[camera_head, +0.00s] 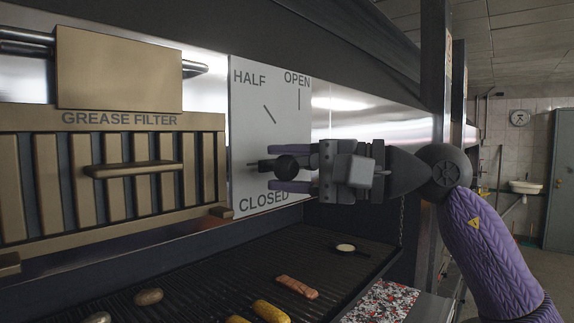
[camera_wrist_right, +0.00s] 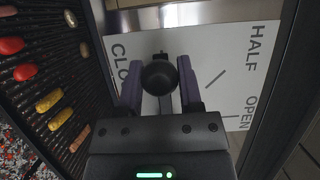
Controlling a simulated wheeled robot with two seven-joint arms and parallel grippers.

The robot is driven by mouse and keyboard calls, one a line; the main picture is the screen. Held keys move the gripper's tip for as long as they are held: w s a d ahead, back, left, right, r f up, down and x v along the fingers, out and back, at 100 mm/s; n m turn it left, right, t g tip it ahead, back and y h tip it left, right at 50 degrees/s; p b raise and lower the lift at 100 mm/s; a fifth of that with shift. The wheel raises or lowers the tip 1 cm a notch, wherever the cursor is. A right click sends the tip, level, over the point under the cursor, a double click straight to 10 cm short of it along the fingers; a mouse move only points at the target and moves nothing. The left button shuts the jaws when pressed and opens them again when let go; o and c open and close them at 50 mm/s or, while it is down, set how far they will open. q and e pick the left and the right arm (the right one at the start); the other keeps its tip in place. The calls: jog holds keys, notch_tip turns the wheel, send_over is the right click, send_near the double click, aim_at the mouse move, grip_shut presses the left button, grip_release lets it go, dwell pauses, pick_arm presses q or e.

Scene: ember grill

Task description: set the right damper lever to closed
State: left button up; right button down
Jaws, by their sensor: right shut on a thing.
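The white damper plate (camera_head: 240,118) reads HALF, OPEN and CLOSED and also shows in the wrist view (camera_wrist_right: 222,62). The damper lever's round black knob (camera_head: 287,163) stands out in front of the plate, just above the word CLOSED. My right gripper (camera_head: 284,172) reaches in from the right, with its purple fingers on either side of the knob, shut on it. In the wrist view the knob (camera_wrist_right: 160,76) sits between both fingers. The gripper hides the CLOSED tick, so I cannot tell how the lever lines up with it. My left gripper is out of view.
A brass grease filter (camera_head: 100,222) with a handle is left of the plate. A steel post (camera_head: 434,90) stands behind my right arm.

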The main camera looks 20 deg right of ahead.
jog(key=shift+f, duration=0.2)
jog(key=shift+c, duration=1.4)
grip_release()
jog(key=shift+r, duration=0.1)
jog(key=b+v, duration=0.3)
jog(key=v, duration=0.7)
